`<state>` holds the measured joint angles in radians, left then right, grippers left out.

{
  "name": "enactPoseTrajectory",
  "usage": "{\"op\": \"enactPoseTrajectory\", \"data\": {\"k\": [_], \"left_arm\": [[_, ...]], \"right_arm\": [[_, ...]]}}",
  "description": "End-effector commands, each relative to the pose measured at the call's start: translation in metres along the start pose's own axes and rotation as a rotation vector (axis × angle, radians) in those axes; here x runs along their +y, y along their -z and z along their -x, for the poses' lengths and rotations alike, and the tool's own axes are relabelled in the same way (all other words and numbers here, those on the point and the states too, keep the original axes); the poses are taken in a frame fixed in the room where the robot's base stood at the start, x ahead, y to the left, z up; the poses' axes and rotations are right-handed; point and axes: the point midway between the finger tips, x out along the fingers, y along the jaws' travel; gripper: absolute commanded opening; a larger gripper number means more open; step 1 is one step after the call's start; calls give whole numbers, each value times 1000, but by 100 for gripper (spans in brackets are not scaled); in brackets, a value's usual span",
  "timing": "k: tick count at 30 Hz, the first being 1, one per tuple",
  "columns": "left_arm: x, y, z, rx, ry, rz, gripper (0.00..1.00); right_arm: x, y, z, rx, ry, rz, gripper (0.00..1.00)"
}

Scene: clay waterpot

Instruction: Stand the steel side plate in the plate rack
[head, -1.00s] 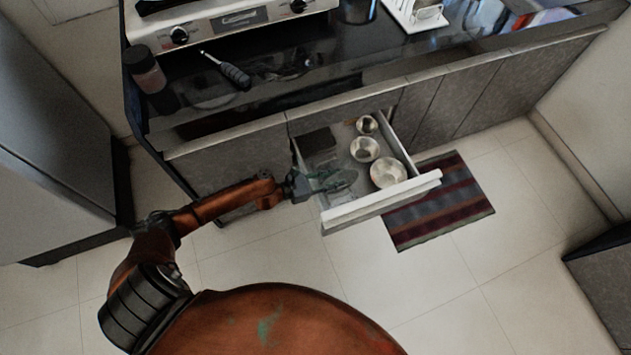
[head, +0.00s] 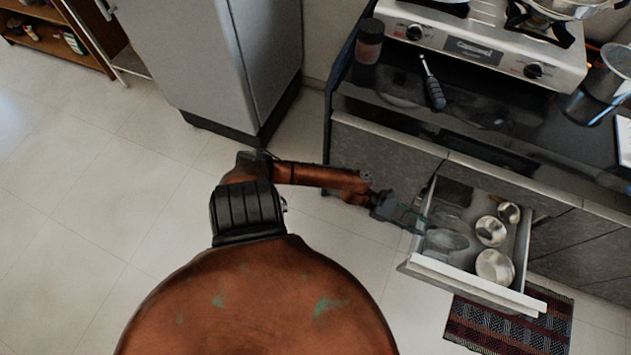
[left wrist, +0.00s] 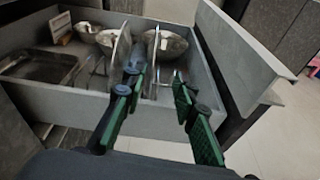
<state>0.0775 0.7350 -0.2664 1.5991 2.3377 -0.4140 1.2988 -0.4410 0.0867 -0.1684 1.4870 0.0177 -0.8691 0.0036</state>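In the head view, a round steel plate (head: 447,240) is in the open drawer, near its left side. The left wrist view shows thin discs on edge, one of them a steel plate (left wrist: 121,55), standing upright among the wires of a rack (left wrist: 97,72). I cannot tell which disc is the side plate. My left gripper (head: 408,214) is at the drawer's left side. In the left wrist view its green-padded fingers (left wrist: 160,88) are apart, with a plate edge showing beyond the gap and no clear grip on it. My right gripper is not in view.
The drawer (head: 470,278) also holds several steel bowls (head: 494,266) at its right and a dark tray (left wrist: 38,68). The counter (head: 470,125) above carries a stove (head: 480,45), a jar and a dark-handled tool. A striped mat (head: 510,325) lies below; the floor at left is clear.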

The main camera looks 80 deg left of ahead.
Motion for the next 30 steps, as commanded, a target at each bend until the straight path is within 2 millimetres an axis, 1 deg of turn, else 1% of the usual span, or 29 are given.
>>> {"op": "enactPoseTrajectory", "data": {"k": [1, 2, 5, 6, 8, 9, 11, 12, 14, 15, 17, 18, 20, 21, 23, 24, 27, 30], "left_arm": [[-10, 16, 4, 23, 12, -53, 26], [-17, 26, 6, 39, 22, -99, 26], [-46, 69, 19, 110, 77, -301, 26], [-59, 89, 26, 143, 108, -397, 26], [-81, 122, 40, 198, 167, -554, 26], [-96, 143, 50, 233, 212, -658, 26], [-118, 174, 66, 285, 288, -812, 26], [-132, 194, 79, 318, 344, -911, 26], [-152, 223, 99, 365, 437, -1056, 26], [-166, 242, 114, 393, 505, -1148, 26], [-185, 267, 137, 431, 616, -1283, 26], [-198, 282, 154, 453, 696, -1370, 26], [-216, 303, 180, 478, 825, -1492, 26], [-227, 316, 198, 491, 918, -1568, 26], [-242, 330, 224, 501, 1058, -1669, 26], [-251, 338, 240, 503, 1150, -1731, 26], [-267, 350, 276, 492, 1363, -1845, 26], [-278, 356, 301, 472, 1521, -1915, 26]], "right_arm": [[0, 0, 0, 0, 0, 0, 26], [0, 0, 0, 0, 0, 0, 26], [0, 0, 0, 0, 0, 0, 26], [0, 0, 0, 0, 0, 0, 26], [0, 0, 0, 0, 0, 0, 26], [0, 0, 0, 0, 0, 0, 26], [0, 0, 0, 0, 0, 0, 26], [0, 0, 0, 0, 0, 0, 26], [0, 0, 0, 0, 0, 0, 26], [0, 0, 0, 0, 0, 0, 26], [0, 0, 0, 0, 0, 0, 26], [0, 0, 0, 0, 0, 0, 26], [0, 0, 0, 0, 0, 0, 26], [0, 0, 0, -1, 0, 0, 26], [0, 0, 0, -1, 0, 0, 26], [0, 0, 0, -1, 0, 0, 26], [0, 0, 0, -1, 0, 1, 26], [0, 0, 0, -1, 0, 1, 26]]}}
